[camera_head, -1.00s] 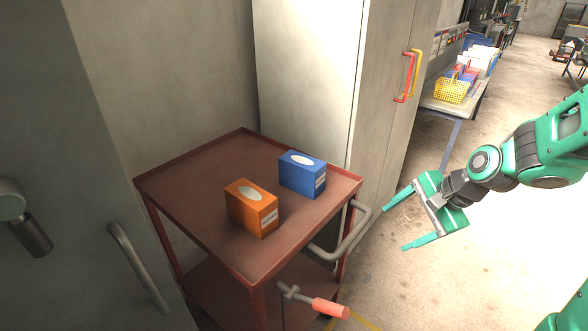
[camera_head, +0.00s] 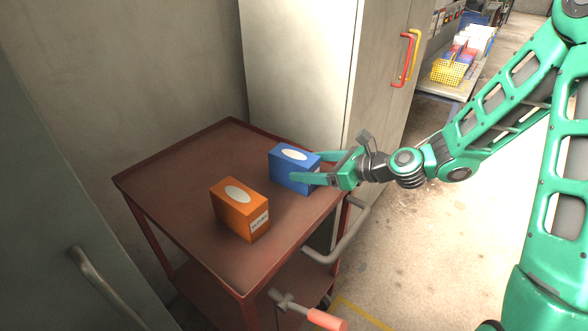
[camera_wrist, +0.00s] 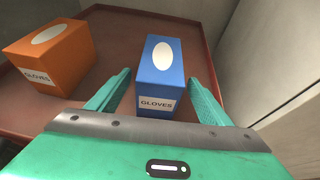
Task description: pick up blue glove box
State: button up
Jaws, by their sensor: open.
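The blue glove box (camera_head: 290,168) stands upright on the top shelf of the red cart (camera_head: 180,190), near its right side. It has a white oval on top, and a white "GLOVES" label faces my gripper in the wrist view (camera_wrist: 161,75). My gripper (camera_head: 305,167) is open, with one finger on each side of the blue box's near end. In the wrist view the box lies between the fingertips (camera_wrist: 160,84), with a visible gap on the right.
An orange glove box (camera_head: 239,208) stands on the cart to the left of the blue box, also in the wrist view (camera_wrist: 52,58). A grey cabinet (camera_head: 295,75) rises behind the cart. The cart has a grey handle (camera_head: 345,238) and raised rims.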

aim_at(284, 159)
jog(key=shift+x, duration=3)
jog(key=c, duration=1.4)
